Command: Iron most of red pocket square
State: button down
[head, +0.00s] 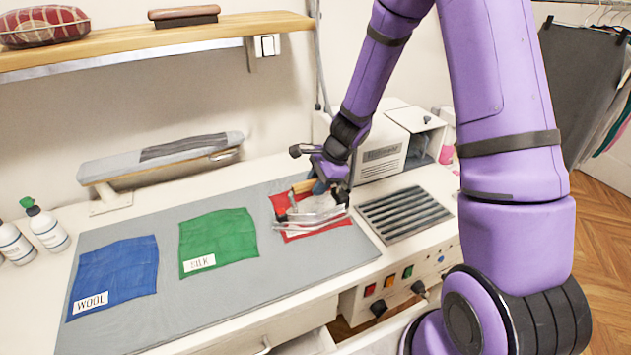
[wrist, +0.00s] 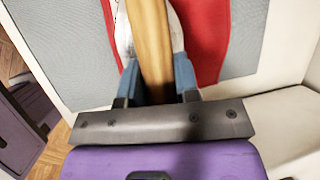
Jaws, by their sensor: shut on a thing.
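The red pocket square (head: 283,204) lies at the right end of the grey ironing mat (head: 250,275). The iron (head: 312,215) sits over its middle, partly covering it; whether its plate touches the cloth is hard to tell. My gripper (head: 325,180) is above the iron, shut on its wooden handle. In the wrist view, the blue fingers of my gripper (wrist: 158,80) clasp both sides of the wooden iron handle (wrist: 152,40). Red cloth (wrist: 205,40) shows to the right of the handle there. Most of the iron's body is hidden by the handle.
A green square (head: 218,240) labelled silk and a blue square (head: 115,275) labelled wool lie left on the mat. A slatted metal rest (head: 405,215) is right of the red square. A white box machine (head: 385,145) stands behind it. Spray bottles (head: 45,228) stand far left.

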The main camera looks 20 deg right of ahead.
jog(key=shift+s, duration=2.05)
notch_tip(320, 180, up, 7)
jog(key=shift+w, duration=0.15)
dwell(0.6)
jog(key=shift+d, duration=0.15)
dwell(0.5)
